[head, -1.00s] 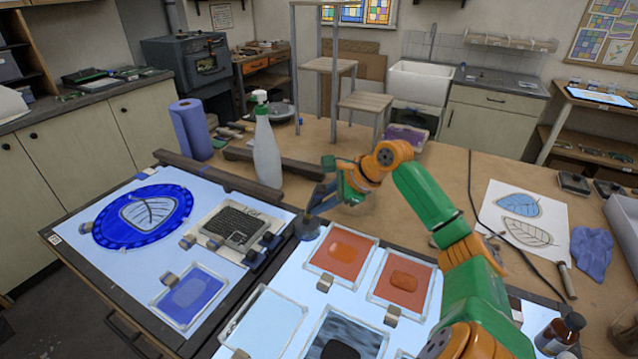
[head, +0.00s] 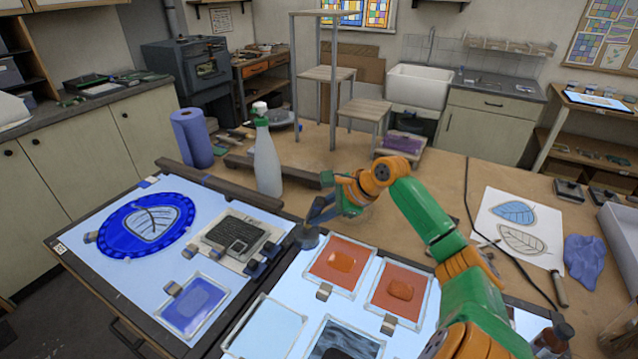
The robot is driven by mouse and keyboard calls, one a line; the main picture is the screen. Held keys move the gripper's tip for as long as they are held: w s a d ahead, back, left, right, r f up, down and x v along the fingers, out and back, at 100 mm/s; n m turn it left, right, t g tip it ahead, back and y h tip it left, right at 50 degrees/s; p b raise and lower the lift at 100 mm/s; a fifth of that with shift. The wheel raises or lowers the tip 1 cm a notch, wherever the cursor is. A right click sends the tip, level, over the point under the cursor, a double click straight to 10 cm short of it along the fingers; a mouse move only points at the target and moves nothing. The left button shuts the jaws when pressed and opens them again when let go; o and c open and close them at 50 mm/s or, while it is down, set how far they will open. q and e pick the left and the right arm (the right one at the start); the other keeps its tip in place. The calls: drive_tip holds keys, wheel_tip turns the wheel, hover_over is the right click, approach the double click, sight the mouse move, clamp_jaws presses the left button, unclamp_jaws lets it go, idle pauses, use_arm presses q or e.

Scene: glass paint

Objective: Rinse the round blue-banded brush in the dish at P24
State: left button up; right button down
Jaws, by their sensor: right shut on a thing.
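My right gripper (head: 322,208) points down and left at the upper left corner of the right light panel. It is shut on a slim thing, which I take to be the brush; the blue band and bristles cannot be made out. A small dark grey-blue round vessel (head: 307,238), apparently the dish, stands just below the fingertips. I cannot tell whether the brush tip is inside it. No P24 label is readable. My left gripper is out of view.
A white spray bottle (head: 267,165) with a green head and a dark bar (head: 240,188) stand behind and left of the gripper.

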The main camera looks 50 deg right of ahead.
sight(324, 206)
drive_tip(key=shift+s+r+p, duration=0.2)
drive_tip(key=shift+r+p, duration=0.15)
drive_tip(key=shift+r, duration=0.35)
drive_tip(key=shift+s+a+r, duration=0.1)
drive_tip(key=shift+s+r, duration=0.05)
drive_tip(key=shift+r, duration=0.1)
drive_tip(key=shift+s+a+r, duration=0.1)
drive_tip(key=shift+s+r, duration=0.3)
drive_tip(key=shift+r, duration=0.25)
wheel_tip(324, 206, up, 4)
drive_tip(key=shift+w+f, duration=0.1)
drive_tip(key=shift+r, duration=0.35)
